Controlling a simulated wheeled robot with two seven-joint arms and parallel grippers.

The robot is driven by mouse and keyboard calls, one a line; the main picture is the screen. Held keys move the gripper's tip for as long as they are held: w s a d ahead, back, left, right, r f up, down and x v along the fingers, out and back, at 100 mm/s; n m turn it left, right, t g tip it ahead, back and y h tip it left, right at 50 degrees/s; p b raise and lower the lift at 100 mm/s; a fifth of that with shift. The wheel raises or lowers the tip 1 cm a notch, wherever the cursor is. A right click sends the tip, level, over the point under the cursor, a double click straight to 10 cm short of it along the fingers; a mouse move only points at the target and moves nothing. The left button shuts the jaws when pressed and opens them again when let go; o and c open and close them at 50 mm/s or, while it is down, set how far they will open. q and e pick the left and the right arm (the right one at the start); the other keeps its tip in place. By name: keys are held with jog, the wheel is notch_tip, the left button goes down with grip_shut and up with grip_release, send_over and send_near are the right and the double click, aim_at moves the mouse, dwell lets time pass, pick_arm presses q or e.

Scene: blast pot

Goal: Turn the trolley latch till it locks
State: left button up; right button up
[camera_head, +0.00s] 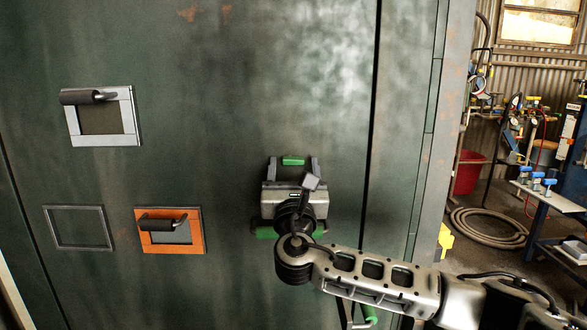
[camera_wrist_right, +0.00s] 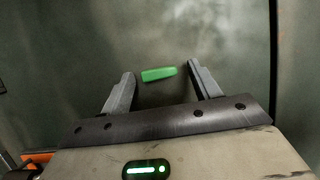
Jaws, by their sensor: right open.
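A small green bar (camera_head: 293,160), which looks like the latch handle, sits on the dark green metal panel. It also shows in the right wrist view (camera_wrist_right: 158,74), lying nearly level. My right gripper (camera_head: 292,163) is open, with one finger on each side of the green bar and visible gaps to it. In the right wrist view the fingers (camera_wrist_right: 160,76) point at the panel, and the bar lies between their tips. I cannot tell how far the fingers are from the panel. My left gripper is out of view.
More green parts (camera_head: 265,233) show partly hidden behind my right arm. At left on the panel are a grey-framed handle (camera_head: 100,117), an orange-framed handle (camera_head: 170,231) and an empty frame (camera_head: 79,228). A red bucket (camera_head: 468,173) and coiled hose (camera_head: 498,226) stand beyond the right edge.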

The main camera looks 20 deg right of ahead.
jog(key=c, duration=1)
